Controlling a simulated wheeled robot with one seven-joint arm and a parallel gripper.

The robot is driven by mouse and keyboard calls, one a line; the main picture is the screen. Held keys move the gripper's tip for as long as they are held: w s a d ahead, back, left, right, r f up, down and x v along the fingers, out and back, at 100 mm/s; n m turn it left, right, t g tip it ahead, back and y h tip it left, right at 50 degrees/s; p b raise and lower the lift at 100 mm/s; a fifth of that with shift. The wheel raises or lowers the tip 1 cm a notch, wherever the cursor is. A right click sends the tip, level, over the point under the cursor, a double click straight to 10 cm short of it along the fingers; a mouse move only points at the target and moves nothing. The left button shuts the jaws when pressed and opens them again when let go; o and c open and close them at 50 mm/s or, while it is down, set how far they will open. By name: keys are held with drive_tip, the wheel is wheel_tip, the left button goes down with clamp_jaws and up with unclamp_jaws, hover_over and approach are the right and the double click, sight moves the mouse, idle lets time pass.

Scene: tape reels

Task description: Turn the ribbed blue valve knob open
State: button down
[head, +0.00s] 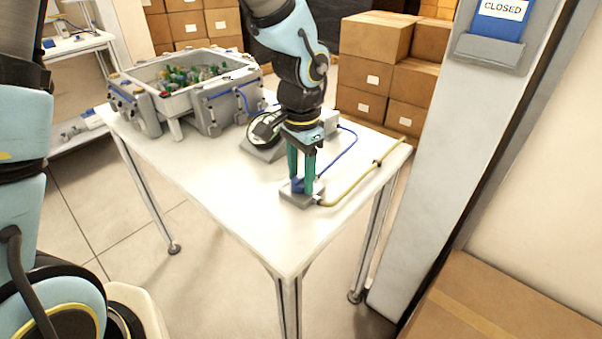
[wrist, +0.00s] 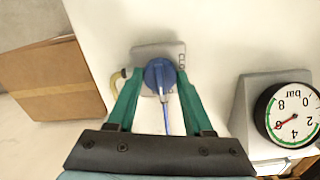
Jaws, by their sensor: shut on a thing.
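The blue valve knob (wrist: 157,75) sits on a small grey base plate (wrist: 150,51) on the table. In the head view the knob (head: 298,185) is partly hidden by my fingers, and the base (head: 301,200) lies near the table's front corner. My gripper (wrist: 155,82) has a green finger on each side of the knob and is shut on it. In the head view my gripper (head: 302,188) points straight down at it. A blue hose (wrist: 165,115) shows below the knob in the wrist view. The knob's ribs are too small to make out.
A pressure gauge (wrist: 293,114) in a grey housing stands beside the valve, its red needle near 6. A yellow hose (head: 350,184) runs from the base to the table edge. A grey bin (head: 143,111) with small parts stands at the back left. Cardboard boxes (head: 371,76) are stacked behind.

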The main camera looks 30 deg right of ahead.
sight(301, 177)
drive_tip(key=shift+c, duration=1.5)
unclamp_jaws()
wheel_tip(301, 177, up, 11)
drive_tip(key=shift+b, duration=0.45)
drive_tip(key=shift+f, duration=0.1)
